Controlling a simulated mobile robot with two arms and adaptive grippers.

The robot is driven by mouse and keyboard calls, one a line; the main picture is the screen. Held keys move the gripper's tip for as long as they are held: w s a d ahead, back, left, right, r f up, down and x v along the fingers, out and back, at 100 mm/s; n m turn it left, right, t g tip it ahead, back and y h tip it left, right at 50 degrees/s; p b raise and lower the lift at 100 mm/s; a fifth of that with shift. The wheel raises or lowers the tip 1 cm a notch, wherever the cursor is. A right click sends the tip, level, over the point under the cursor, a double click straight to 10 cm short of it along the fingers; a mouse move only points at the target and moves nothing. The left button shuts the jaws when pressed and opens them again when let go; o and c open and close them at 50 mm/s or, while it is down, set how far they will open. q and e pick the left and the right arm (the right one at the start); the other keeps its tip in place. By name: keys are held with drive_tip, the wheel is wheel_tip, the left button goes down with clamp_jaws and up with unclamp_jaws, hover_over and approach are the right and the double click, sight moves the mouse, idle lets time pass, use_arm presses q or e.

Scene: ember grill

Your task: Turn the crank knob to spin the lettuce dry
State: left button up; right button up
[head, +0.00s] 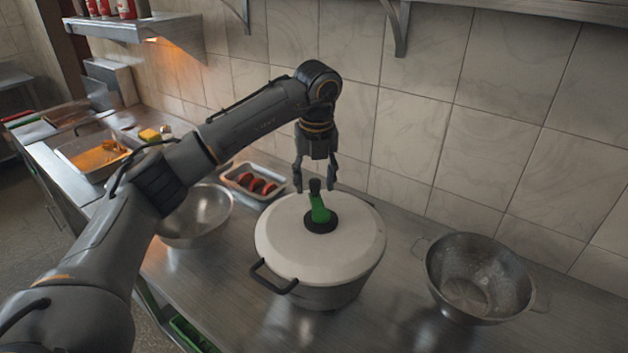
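A large salad spinner (290,245) with a white lid and a grey metal body stands on the steel counter. A green crank (320,209) sits at the centre of the lid, with a dark knob (315,186) at its upper end. My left gripper (315,184) points down over the lid, with its fingers apart on either side of the knob. I cannot tell whether the fingers touch the knob. The lid hides the inside of the spinner, so no lettuce shows. My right gripper is not in view.
A steel bowl (197,216) stands left of the spinner, and a colander (476,279) with side handles stands to its right. A white tray of red food (229,179) lies behind. The tiled wall (425,125) bounds the counter.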

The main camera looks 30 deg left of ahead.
use_arm(q)
drive_tip(key=shift+r, duration=0.1)
wheel_tip(320, 180, up, 12)
drive_tip(key=s, duration=0.1)
drive_tip(key=shift+d, duration=0.45)
drive_tip(key=shift+s, duration=0.1)
